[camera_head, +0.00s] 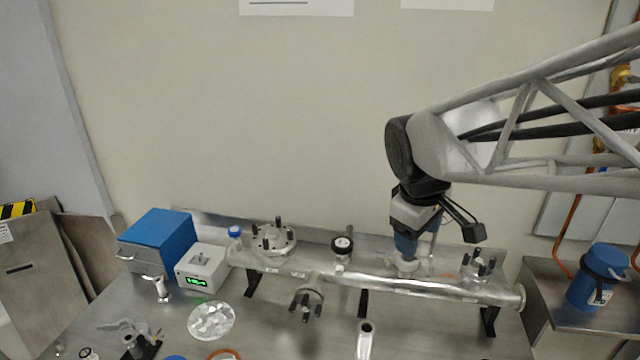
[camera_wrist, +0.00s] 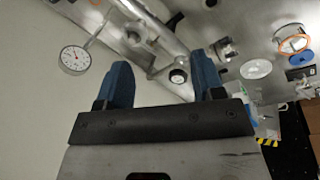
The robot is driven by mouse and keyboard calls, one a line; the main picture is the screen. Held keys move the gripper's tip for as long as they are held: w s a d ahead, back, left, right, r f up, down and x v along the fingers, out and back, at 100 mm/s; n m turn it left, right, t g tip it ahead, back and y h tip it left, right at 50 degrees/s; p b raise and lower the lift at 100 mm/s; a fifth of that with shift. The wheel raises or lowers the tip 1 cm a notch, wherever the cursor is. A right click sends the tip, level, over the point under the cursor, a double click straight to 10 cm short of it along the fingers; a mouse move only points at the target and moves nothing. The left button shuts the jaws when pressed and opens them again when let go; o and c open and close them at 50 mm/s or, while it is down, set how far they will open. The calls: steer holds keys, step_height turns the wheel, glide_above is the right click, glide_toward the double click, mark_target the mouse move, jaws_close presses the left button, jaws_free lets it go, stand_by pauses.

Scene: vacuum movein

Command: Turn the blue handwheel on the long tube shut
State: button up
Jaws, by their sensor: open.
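The long tube (camera_head: 385,284) lies across the bench, a shiny metal pipe on dark stands. My gripper (camera_head: 405,252) points down over its right half, its blue fingers just above a metal fitting (camera_head: 407,265) on the tube. In the wrist view my gripper (camera_wrist: 163,74) has its two blue fingers apart, with nothing visibly held between them. The tube (camera_wrist: 157,28) also shows there beyond the fingers. I cannot make out the blue handwheel clearly in either view; it may be hidden by the fingers. Whether they touch anything is unclear.
A black-rimmed gauge (camera_head: 342,244) stands left of my gripper, and a pronged flange (camera_head: 478,264) stands to the right. A white dial gauge (camera_wrist: 75,59) shows in the wrist view. A blue box (camera_head: 157,238) and a display unit (camera_head: 201,268) stand at left.

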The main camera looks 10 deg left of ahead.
steer(key=w+a+n, duration=0.5)
steer(key=w+a, duration=0.1)
steer(key=a, duration=0.4)
steer(key=n+t+h, duration=0.1)
steer(key=n, duration=1.2)
glide_toward(233, 230)
steer(key=shift+a+f, duration=0.1)
steer(key=shift+f, duration=0.6)
steer(key=shift+t+h, duration=0.3)
steer(key=shift+x, duration=3.95)
steer(key=shift+c, duration=0.3)
steer(key=c, duration=0.9)
steer(key=shift+o, duration=0.2)
